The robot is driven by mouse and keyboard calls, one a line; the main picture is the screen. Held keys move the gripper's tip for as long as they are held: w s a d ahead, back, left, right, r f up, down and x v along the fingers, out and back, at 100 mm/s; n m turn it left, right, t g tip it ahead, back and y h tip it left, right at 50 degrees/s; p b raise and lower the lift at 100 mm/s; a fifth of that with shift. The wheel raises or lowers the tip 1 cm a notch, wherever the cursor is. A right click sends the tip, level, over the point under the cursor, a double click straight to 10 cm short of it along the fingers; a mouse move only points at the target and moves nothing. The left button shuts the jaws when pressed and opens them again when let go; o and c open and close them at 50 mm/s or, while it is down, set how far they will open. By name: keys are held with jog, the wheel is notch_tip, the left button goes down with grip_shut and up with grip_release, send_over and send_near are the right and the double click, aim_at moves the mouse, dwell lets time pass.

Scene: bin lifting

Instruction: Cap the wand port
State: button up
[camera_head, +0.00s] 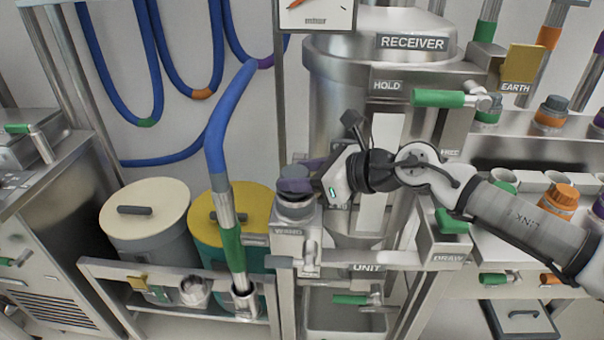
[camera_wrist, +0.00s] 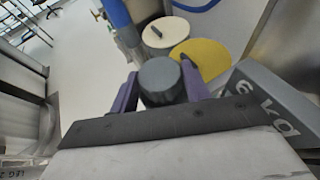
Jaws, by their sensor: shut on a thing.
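My gripper (camera_head: 296,181) reaches in from the right, and its purple fingers are shut on a dark grey round cap (camera_head: 291,170). In the wrist view the cap (camera_wrist: 161,82) sits between the two purple fingers (camera_wrist: 162,90). The cap is directly over the grey round top of the wand port (camera_head: 296,208), on the metal block left of the receiver. The fingers hide the join, so I cannot tell whether the cap is seated or just above. The wand (camera_head: 232,245), with a green grip and blue hose, stands upright in a holder at the front rack.
The receiver (camera_head: 325,75) stands behind my gripper. A cream-lidded bin (camera_head: 145,208) and a yellow-lidded bin (camera_head: 232,205) stand to the left; they also show in the wrist view. A green-handled hold valve (camera_head: 440,98) and a shelf of coloured caps (camera_head: 560,195) are at right.

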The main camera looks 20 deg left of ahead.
jog(key=shift+f+b, duration=0.6)
jog(key=shift+b, duration=0.3)
dwell(0.4)
jog(key=shift+s, duration=0.1)
jog(key=o, duration=1.2)
jog(key=shift+o, duration=0.2)
jog(key=shift+d, duration=0.1)
jog(key=b+v, duration=0.2)
jog(key=v, duration=1.1)
jog(key=shift+d+r, duration=0.2)
jog(key=shift+d, duration=0.1)
